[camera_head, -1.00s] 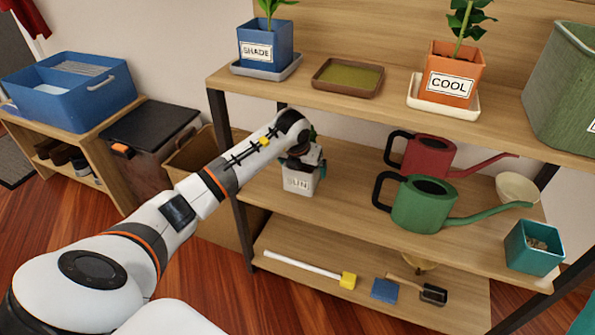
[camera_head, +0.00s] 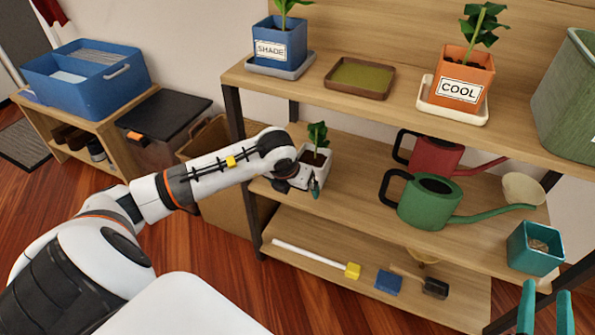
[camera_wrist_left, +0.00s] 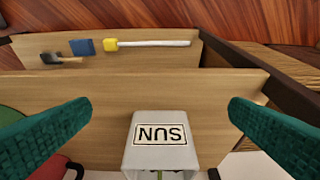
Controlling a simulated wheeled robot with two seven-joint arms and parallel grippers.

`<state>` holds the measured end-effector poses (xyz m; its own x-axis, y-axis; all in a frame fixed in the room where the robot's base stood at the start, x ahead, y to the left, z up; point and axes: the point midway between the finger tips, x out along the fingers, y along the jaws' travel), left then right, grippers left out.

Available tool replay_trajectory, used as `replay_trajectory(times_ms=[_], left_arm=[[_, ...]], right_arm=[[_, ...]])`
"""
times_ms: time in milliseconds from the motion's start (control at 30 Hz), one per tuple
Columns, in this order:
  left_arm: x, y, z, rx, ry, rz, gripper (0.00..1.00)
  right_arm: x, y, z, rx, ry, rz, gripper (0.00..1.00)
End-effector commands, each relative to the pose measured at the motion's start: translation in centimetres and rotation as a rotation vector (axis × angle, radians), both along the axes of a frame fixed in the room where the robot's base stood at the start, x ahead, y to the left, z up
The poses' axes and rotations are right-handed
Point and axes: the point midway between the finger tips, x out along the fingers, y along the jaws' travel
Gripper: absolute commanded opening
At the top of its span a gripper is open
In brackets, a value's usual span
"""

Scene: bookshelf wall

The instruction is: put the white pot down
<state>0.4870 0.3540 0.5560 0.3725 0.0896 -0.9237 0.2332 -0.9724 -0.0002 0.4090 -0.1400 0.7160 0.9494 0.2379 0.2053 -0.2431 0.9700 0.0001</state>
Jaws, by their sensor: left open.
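The white pot (camera_head: 322,170) with a green plant stands upright on the middle shelf (camera_head: 355,190), at its left end. In the left wrist view the pot (camera_wrist_left: 143,160) carries a SUN label (camera_wrist_left: 161,134), seen upside down. My left gripper (camera_head: 314,187) is in front of the pot. In the left wrist view its teal fingers are spread wide, one on each side of the pot with gaps between. My right gripper (camera_head: 546,308) shows only its two teal fingertips at the bottom right, apart and empty.
A green watering can (camera_head: 425,205) and a red one (camera_head: 435,155) stand to the right on the same shelf, with free board between. A teal pot (camera_head: 533,255) is at the right end. The top shelf holds the blue SHADE pot (camera_head: 268,30), an empty tray (camera_head: 360,78) and the orange COOL pot (camera_head: 462,72).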

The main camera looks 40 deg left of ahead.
Motion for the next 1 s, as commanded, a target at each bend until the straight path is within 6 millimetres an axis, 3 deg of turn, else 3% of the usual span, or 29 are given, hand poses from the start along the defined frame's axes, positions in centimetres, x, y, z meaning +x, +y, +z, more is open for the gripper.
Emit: replay_trajectory(times_ms=[133,233,333,433,500,600,700,800,900,1000], left_arm=[[-0.4,-0.6,-0.2,-0.016,0.002,-0.009,1.0],[-1.0,-3.6,-0.9,-0.118,0.01,-0.067,1.0],[-2.6,-10.5,-1.5,-0.363,0.016,-0.185,1.0],[-5.4,-19.1,0.3,-0.728,-0.004,-0.3,1.0],[-7.3,-24.1,3.3,-1.002,-0.035,-0.338,1.0],[-9.2,-28.5,8.8,-1.381,-0.097,-0.317,1.0],[-9.9,-29.8,14.4,-1.738,-0.165,-0.2,1.0],[-9.6,-28.7,18.6,-2.05,-0.222,0.007,1.0],[-8.7,-26.2,20.6,-2.304,-0.252,0.297,1.0],[-7.7,-23.6,20.3,-2.475,-0.232,0.634,1.0]], right_arm=[[0.0,0.0,-0.2,-0.004,0.011,-0.001,0.36],[0.0,0.0,-0.2,-0.003,0.01,-0.001,0.36],[0.0,0.0,-0.2,-0.003,0.01,-0.001,0.36],[0.0,0.0,-0.2,-0.002,0.01,-0.001,0.36],[0.0,0.0,-0.2,-0.002,0.01,-0.001,0.36],[0.0,0.0,-0.1,-0.002,0.01,-0.001,0.36],[0.0,0.0,-0.1,-0.002,0.01,-0.001,0.36],[0.0,0.0,-0.1,-0.002,0.01,-0.001,0.36],[0.0,0.0,-0.1,-0.002,0.009,-0.001,0.36],[0.0,0.0,-0.1,-0.002,0.009,-0.001,0.36]])
